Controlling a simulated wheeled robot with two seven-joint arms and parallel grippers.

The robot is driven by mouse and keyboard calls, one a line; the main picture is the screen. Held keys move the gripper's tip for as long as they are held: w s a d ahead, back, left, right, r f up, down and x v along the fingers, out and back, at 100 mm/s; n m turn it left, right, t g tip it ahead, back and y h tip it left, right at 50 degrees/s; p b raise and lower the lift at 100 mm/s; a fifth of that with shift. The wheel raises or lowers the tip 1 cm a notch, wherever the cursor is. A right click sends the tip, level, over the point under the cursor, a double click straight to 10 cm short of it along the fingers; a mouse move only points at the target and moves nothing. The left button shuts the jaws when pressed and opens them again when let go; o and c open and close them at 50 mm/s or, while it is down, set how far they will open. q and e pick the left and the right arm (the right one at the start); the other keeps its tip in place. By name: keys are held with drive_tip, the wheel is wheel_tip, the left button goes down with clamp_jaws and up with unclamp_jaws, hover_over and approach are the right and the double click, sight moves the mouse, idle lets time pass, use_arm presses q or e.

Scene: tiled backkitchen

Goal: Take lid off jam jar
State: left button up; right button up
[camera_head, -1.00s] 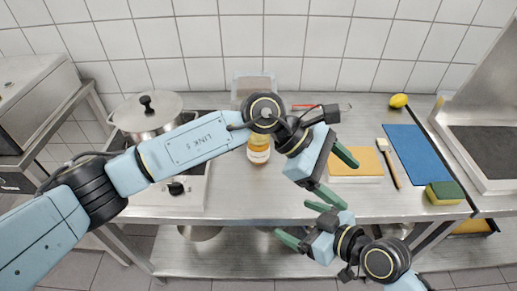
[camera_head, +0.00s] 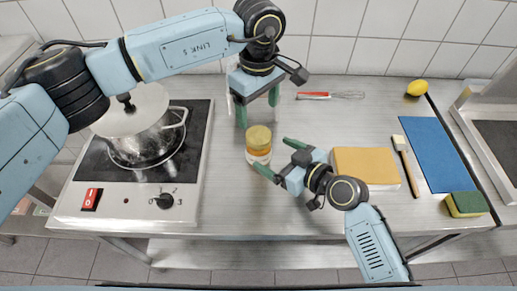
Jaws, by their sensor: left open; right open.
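The jam jar (camera_head: 259,157) stands upright on the metal counter, with a pale label and amber contents. Its yellowish lid (camera_head: 258,136) sits on top. My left gripper (camera_head: 257,112) points down just above and behind the lid, its green fingers apart; they do not appear to touch the lid. My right gripper (camera_head: 272,158) is low at the jar's right side, open, with one finger in front of the jar and the other behind right. I cannot tell whether its fingers touch the jar.
A pot (camera_head: 140,133) stands on the stove (camera_head: 187,190) at left. A whisk (camera_head: 331,95) lies at the back. To the right are a yellow board (camera_head: 365,167), a brush (camera_head: 404,160), a blue mat (camera_head: 437,155), a sponge (camera_head: 466,204) and a lemon (camera_head: 417,88). The counter before the jar is clear.

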sight(259, 135)
drive_tip(key=x, duration=0.7)
drive_tip(key=shift+c, duration=0.4)
drive_tip(key=c, duration=1.4)
use_arm(q)
drive_tip(key=shift+m, duration=0.3)
use_arm(e)
clamp_jaws()
use_arm(q)
drive_tip(key=m, duration=0.3)
drive_tip(key=shift+d+m, duration=0.1)
drive_tip(key=shift+m, duration=0.3)
drive_tip(key=m, duration=0.4)
drive_tip(key=shift+f+m, duration=0.3)
drive_tip(key=shift+f, duration=3.7)
